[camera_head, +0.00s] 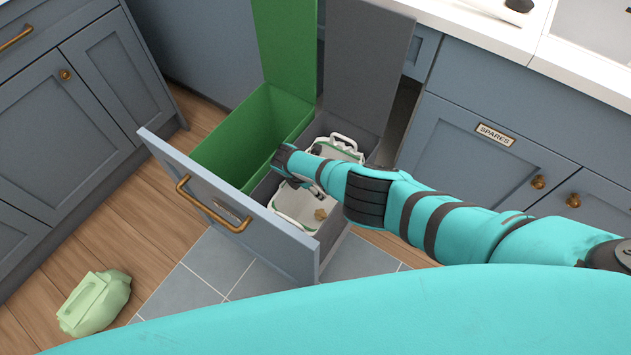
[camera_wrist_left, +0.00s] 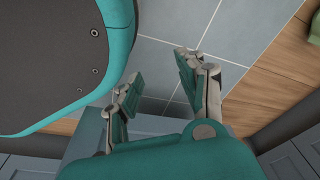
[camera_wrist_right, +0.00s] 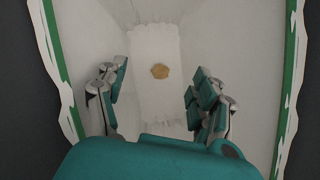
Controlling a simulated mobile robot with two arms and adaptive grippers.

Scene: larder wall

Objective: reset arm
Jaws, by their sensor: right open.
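My right gripper (camera_wrist_right: 157,88) is open inside a white, green-edged container, its fingers apart with nothing between them. A small round tan item (camera_wrist_right: 160,71) lies on the container's bottom, beyond the fingertips. The white container (camera_head: 293,205) shows on both sides of that wrist, in the drawer's grey bin (camera_head: 322,125). My left gripper (camera_wrist_left: 158,74) is open and empty above the floor, seen only in the left wrist view.
A green bin (camera_head: 235,130) with a raised lid stands beside the grey bin. A pale green bag (camera_head: 95,302) lies on the wood floor at left. Blue-grey cabinets (camera_head: 500,160) and a white countertop (camera_head: 500,30) border the drawer. Bare tiles (camera_head: 215,275) lie before it.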

